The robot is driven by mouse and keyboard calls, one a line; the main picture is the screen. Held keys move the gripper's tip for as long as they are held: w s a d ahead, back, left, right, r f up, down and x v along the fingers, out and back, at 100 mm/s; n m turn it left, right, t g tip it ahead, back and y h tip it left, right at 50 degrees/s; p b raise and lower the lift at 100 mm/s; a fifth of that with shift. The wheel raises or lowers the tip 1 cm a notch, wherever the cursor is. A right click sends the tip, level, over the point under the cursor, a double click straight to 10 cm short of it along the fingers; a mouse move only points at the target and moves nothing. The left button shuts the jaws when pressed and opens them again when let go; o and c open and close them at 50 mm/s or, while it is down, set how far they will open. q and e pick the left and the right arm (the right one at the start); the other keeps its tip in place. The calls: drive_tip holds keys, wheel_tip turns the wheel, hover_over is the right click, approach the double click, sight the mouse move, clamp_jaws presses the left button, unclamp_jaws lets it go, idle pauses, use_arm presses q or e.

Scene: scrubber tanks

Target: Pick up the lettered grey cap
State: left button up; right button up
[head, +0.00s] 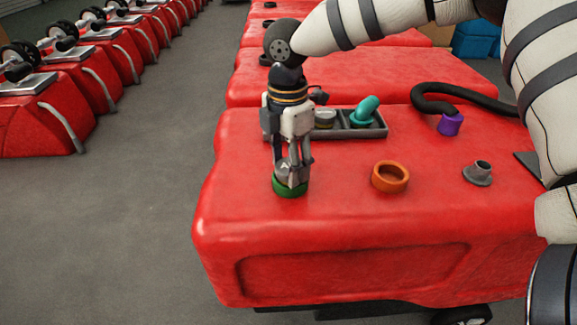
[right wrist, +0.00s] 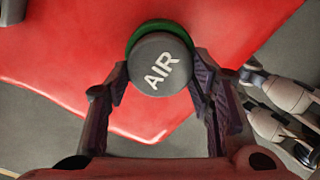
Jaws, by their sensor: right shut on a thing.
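The grey cap (right wrist: 160,66) has "AIR" in white letters on its round top, seen in the right wrist view. My right gripper (head: 291,172) points down at the near left part of the red tank top, with its fingers closed on the cap's two sides. In the head view the fingers mostly hide the cap. A green ring (head: 290,190) is right under the cap; its rim also shows behind the cap in the right wrist view (right wrist: 150,27). I cannot tell whether the cap still touches it. White and grey parts that look like my left gripper (right wrist: 252,88) show at the right wrist view's edge.
On the red tank (head: 330,215) stand an orange ring (head: 390,177), a grey flanged fitting (head: 478,173), a purple-ended black hose (head: 450,123) and a grey tray (head: 376,131) with a teal piece (head: 364,110). More red tanks stand behind. Floor lies open to the left.

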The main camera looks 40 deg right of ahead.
use_arm(q)
drive_tip(key=w+r+t+p, duration=0.2)
drive_tip(key=w+r+p, duration=0.2)
drive_tip(key=w+r, duration=0.1)
drive_tip(key=shift+w+r, duration=0.35)
drive_tip(key=shift+w, duration=0.05)
use_arm(e)
drive_tip(key=s+a+r, duration=0.4)
drive_tip(key=s+r, duration=0.8)
drive_tip(key=s, duration=0.1)
drive_tip(key=shift+s+r, duration=0.25)
drive_tip(key=shift+r, duration=0.15)
drive_tip(key=shift+a+r, duration=0.1)
drive_tip(key=shift+r, duration=0.7)
wheel_tip(320, 180, up, 5)
drive_tip(key=shift+w, duration=0.1)
